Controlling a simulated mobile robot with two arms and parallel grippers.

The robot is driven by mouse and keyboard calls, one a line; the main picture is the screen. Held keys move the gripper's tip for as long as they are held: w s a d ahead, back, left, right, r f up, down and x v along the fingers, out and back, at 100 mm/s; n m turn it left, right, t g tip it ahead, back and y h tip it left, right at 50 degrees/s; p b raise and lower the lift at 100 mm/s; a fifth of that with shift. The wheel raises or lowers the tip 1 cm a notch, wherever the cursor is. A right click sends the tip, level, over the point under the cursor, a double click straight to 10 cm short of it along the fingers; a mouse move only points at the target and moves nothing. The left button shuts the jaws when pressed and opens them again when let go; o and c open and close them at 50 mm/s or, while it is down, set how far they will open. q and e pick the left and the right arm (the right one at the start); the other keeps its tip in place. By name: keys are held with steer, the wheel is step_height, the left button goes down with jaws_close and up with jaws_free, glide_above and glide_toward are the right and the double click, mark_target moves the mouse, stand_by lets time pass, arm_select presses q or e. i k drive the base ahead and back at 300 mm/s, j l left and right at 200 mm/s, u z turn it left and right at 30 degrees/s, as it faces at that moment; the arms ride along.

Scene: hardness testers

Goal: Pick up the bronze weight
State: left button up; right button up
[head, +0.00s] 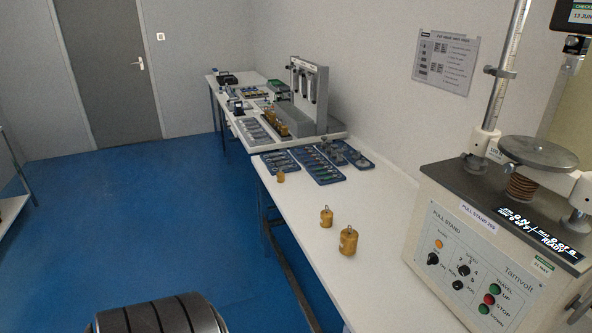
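Three bronze-coloured weights with small top hooks stand upright on the white bench. The largest weight (348,242) is nearest, the middle weight (326,217) is just behind it to the left, and the smallest weight (281,177) is farther back near the bench's left edge. They stand apart from each other. Neither of my grippers shows in the head view, so I cannot see whether they are open or shut.
A pull stand (478,250) with a round plate and control panel fills the right. Blue trays (318,166) of parts lie behind the weights, with a grey tester (308,95) beyond. Blue floor (130,220) is open on the left.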

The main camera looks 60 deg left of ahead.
mark_target(349, 237)
steer(key=u, duration=1.4)
